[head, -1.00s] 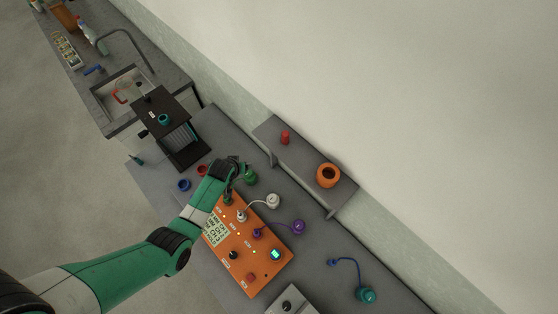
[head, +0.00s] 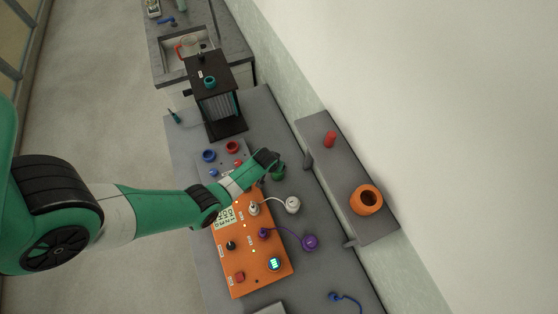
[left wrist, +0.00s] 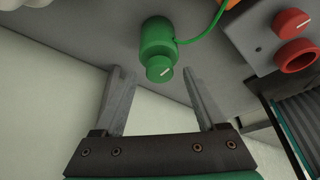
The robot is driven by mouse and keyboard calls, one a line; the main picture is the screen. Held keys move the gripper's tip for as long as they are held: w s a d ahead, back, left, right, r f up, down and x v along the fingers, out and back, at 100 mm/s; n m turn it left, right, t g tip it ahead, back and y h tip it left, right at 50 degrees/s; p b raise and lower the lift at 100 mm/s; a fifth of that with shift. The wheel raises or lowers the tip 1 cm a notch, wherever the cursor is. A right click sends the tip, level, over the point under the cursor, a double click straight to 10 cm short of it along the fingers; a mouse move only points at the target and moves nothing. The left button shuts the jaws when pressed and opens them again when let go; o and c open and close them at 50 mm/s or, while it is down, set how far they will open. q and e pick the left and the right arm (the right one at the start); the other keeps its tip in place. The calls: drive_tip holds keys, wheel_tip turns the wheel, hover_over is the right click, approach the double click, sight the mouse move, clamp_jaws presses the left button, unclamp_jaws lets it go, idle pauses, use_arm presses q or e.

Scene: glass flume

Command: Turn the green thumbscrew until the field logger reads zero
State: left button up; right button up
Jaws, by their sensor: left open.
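The green thumbscrew (left wrist: 160,69) is a small knob with a white line, on the end of a green cylinder (left wrist: 158,38) with a green cable. In the head view the green cylinder (head: 279,173) is partly hidden by my gripper. My left gripper (left wrist: 155,74) is open; its fingers stand on either side of the thumbscrew, with gaps showing. It also shows in the head view (head: 268,160).
White (head: 292,204) and purple (head: 310,242) cylinders are cabled to the orange box. A grey panel with red and blue knobs (head: 209,155) lies beyond it. A black finned device (head: 218,105) stands farther back. A raised shelf (head: 345,182) at right holds an orange ring-shaped pot (head: 366,200).

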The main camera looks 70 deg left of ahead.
use_arm(q)
drive_tip(key=shift+w+a+f, duration=0.1)
drive_tip(key=shift+w+f, duration=0.05)
drive_tip(key=shift+f, duration=0.35)
drive_tip(key=shift+r, duration=0.1)
use_arm(e)
drive_tip(key=shift+f+h, duration=0.3)
drive_tip(key=shift+f, duration=0.15)
use_arm(q)
clamp_jaws()
drive_tip(key=shift+n, duration=0.3)
use_arm(e)
drive_tip(key=shift+r, duration=0.1)
use_arm(q)
drive_tip(key=n+g+p, duration=0.1)
drive_tip(key=n, duration=0.2)
drive_tip(key=shift+w+y, duration=0.1)
drive_tip(key=shift+y, duration=0.3)
drive_tip(key=shift+n+g, duration=0.9)
drive_tip(key=shift+n, duration=1.2)
use_arm(e)
drive_tip(key=shift+r, duration=0.5)
